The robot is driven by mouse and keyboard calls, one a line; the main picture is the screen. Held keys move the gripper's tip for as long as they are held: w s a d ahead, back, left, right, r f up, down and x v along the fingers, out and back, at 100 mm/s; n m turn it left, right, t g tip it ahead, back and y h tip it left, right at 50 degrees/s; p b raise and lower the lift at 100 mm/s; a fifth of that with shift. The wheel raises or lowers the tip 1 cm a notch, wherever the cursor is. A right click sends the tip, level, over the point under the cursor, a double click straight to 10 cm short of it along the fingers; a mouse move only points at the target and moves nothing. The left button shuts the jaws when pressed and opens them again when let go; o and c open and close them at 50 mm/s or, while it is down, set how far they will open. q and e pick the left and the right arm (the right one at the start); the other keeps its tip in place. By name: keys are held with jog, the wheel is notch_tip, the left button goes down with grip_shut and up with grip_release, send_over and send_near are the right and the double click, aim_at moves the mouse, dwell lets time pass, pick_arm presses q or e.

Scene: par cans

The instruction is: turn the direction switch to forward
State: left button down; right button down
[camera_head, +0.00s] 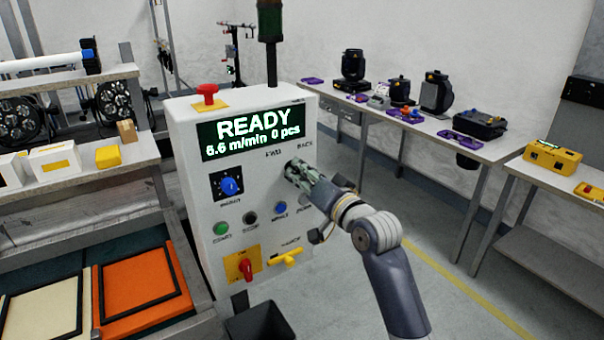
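A white control box (199,192) stands at the middle left with its panel facing me. Its dark display (250,133) reads READY, 6.6 m/min, 0 pcs in light letters. My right gripper (293,170) is at the panel's upper right, its fingertips against or very close to the panel just below two small labels. A bit of a dark round part (287,168) shows at the fingertips. The fingers hide the rest, so the direction switch's knob and setting cannot be read. Whether the fingers are closed on it cannot be told. My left gripper is not in view.
The panel also carries a blue dial (230,186), green (221,228) and blue (280,208) buttons, a red switch (246,268) and a yellow handle (287,259). A red button (207,90) tops the box. Benches stand left and right; the right floor is clear.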

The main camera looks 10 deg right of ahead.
jog(key=shift+n, duration=0.3)
jog(key=n+p, duration=0.2)
jog(key=n, duration=0.1)
jog(key=shift+r+n, duration=0.15)
jog(key=shift+n, duration=0.15)
jog(key=n+p, duration=0.1)
jog(key=n, duration=0.2)
jog(key=shift+n+p, duration=0.3)
jog(key=shift+p, duration=0.05)
jog(key=n+p, duration=0.1)
jog(key=n, duration=0.3)
jog(key=shift+s+a+p, duration=0.1)
jog(key=shift+a+p, duration=0.05)
jog(key=shift+p, duration=0.25)
jog(key=shift+n+p, duration=0.65)
jog(key=shift+n, duration=1.45)
jog(key=c, duration=1.6)
grip_release()
jog(key=shift+o, duration=0.2)
